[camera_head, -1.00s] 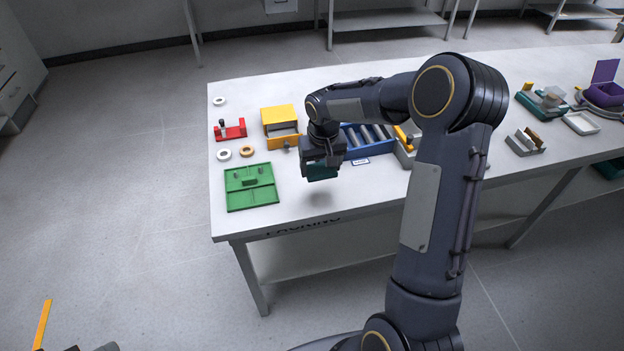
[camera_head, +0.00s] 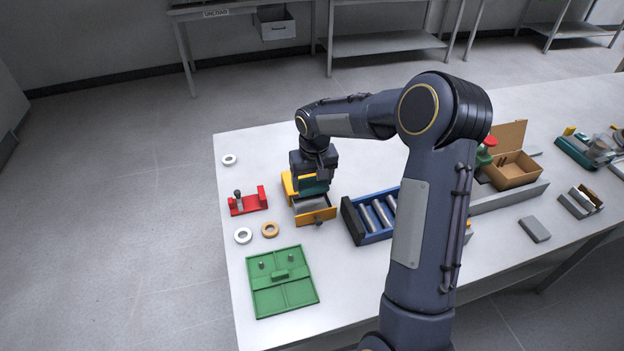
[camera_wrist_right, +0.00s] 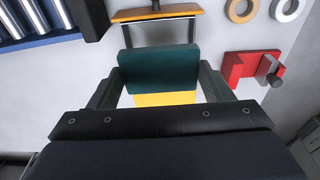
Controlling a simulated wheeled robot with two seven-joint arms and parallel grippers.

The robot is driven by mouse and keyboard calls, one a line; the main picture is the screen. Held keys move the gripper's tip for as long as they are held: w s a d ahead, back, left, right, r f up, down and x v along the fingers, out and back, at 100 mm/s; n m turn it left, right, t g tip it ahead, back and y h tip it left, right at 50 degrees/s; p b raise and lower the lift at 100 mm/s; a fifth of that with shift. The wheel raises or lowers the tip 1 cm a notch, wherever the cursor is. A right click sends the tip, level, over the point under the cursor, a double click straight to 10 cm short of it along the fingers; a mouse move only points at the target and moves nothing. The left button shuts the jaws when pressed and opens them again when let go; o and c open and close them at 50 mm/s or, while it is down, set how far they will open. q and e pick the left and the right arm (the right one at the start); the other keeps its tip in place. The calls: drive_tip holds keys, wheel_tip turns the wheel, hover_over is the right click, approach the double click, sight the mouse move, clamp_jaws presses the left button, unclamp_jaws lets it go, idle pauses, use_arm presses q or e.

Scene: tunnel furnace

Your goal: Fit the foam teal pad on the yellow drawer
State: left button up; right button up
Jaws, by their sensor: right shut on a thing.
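The yellow drawer unit (camera_head: 287,185) stands on the white table, with its drawer pulled out, showing a grey inside and an orange-yellow front (camera_head: 317,217). My right gripper (camera_head: 314,184) is shut on the teal foam pad (camera_head: 318,188) and holds it over the unit, toward the back of the drawer. In the right wrist view the pad (camera_wrist_right: 158,70) sits between the two fingers, with part of the yellow unit (camera_wrist_right: 166,99) showing beyond it and the drawer front (camera_wrist_right: 156,15) at the top. I cannot tell whether the pad touches the unit. My left gripper is out of view.
A red fixture (camera_head: 248,203) stands left of the drawer unit, with a white ring (camera_head: 243,236) and an orange ring (camera_head: 270,230) in front. A green tray (camera_head: 283,297) lies nearer. A blue roller rack (camera_head: 365,235) is close on the right.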

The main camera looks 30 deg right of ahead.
sight(313, 185)
drive_tip(key=shift+f, duration=0.2)
drive_tip(key=shift+s+f+b, duration=0.1)
drive_tip(key=shift+f+b, duration=1.15)
drive_tip(key=shift+f, duration=0.65)
idle(0.3)
drive_tip(key=shift+f+b, duration=0.9)
drive_tip(key=shift+b, duration=0.15)
idle(0.3)
drive_tip(key=o, duration=1.1)
drive_tip(key=shift+c, duration=0.2)
